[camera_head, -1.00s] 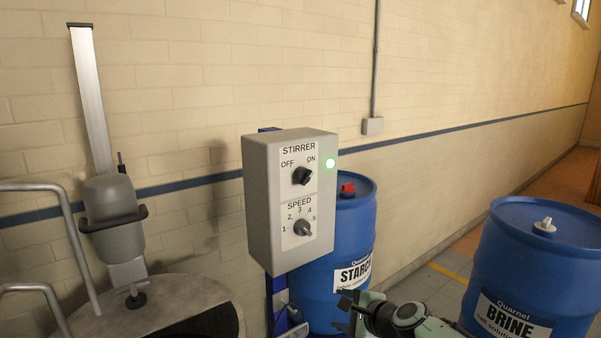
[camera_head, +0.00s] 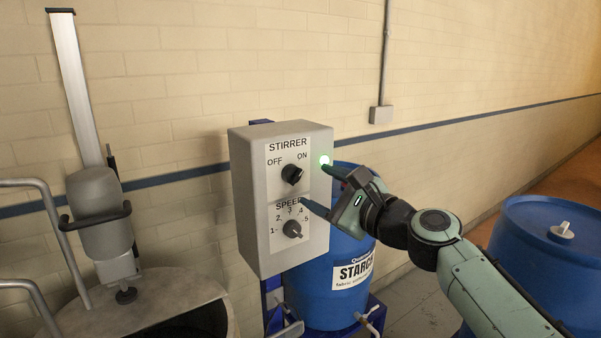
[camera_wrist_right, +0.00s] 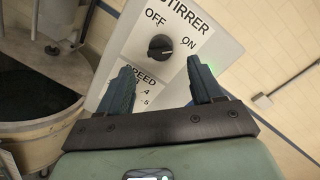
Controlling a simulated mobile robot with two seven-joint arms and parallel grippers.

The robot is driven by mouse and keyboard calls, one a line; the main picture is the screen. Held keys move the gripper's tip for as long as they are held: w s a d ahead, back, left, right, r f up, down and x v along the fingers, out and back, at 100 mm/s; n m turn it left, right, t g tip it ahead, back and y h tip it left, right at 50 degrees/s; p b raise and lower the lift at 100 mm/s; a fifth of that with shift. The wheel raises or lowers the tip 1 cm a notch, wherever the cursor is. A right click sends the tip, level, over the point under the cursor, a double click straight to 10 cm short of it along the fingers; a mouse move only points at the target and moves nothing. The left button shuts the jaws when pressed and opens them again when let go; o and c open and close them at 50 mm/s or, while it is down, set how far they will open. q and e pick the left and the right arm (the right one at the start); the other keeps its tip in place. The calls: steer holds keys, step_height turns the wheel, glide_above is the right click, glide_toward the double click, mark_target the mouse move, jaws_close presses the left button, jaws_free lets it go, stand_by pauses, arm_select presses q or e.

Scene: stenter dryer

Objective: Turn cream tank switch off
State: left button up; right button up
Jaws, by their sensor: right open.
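A grey control box (camera_head: 245,215) carries a black STIRRER switch (camera_head: 292,174) with OFF and ON marks; its pointer is turned toward ON. A green lamp (camera_head: 325,160) glows on the box's right edge. Below is a SPEED knob (camera_head: 293,229) marked 1 to 5. My right gripper (camera_head: 316,187) is open and empty in front of the box's right side, its fingers pointing toward the panel. In the right wrist view, the switch (camera_wrist_right: 160,47) shows beyond and between the two open fingers (camera_wrist_right: 158,88), apart from them. My left gripper is not in view.
A tank (camera_head: 170,290) with a stirrer motor (camera_head: 100,205) stands at the left, with grey rails beside it. A blue STARCH drum (camera_head: 340,300) stands behind the box. Another blue drum (camera_head: 545,225) is at the right.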

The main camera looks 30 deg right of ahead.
mark_target(298, 177)
steer(key=w, duration=0.2)
steer(key=w+p, duration=0.1)
steer(key=w, duration=0.1)
steer(key=w+a, duration=0.1)
steer(key=shift+w+r, duration=0.1)
steer(key=shift+w, duration=0.3)
steer(key=shift+w+p, duration=0.35)
steer(key=shift+w, duration=0.1)
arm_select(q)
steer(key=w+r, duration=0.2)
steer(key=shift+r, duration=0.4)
arm_select(e)
steer(key=shift+s, duration=0.1)
steer(key=c, duration=1)
steer(key=shift+c, duration=0.2)
